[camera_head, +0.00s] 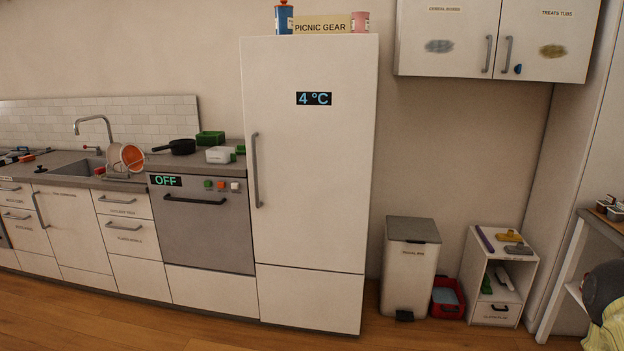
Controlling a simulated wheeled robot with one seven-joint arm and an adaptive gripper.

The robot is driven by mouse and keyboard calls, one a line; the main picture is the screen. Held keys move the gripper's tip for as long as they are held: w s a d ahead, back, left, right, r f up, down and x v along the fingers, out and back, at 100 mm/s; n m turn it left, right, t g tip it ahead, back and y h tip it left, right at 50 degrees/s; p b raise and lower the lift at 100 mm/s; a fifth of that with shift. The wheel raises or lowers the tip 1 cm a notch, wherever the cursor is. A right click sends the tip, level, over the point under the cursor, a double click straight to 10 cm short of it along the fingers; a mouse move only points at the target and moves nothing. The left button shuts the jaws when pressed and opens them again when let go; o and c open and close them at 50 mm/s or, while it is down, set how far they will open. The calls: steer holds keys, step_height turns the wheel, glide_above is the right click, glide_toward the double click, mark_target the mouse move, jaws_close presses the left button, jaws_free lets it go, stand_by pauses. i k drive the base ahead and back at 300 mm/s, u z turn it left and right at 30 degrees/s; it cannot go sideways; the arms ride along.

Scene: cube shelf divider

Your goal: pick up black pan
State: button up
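A small black pan (182,146) stands on the grey counter, above the oven and left of the fridge. Its handle points left, toward the dish rack. A green container (210,138) and a white container (220,155) are close on its right. My gripper does not show in the head camera view.
The tall white fridge (310,190) stands right of the pan. A dish rack (124,168) with plates and a sink with a tap (94,122) lie to the left. The wooden floor (200,325) before the cabinets is clear. A bin (409,262) and a low shelf are at right.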

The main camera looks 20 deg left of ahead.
mark_target(182, 146)
steer(key=u, duration=2.2)
steer(key=i, duration=3.15)
steer(key=z, duration=0.15)
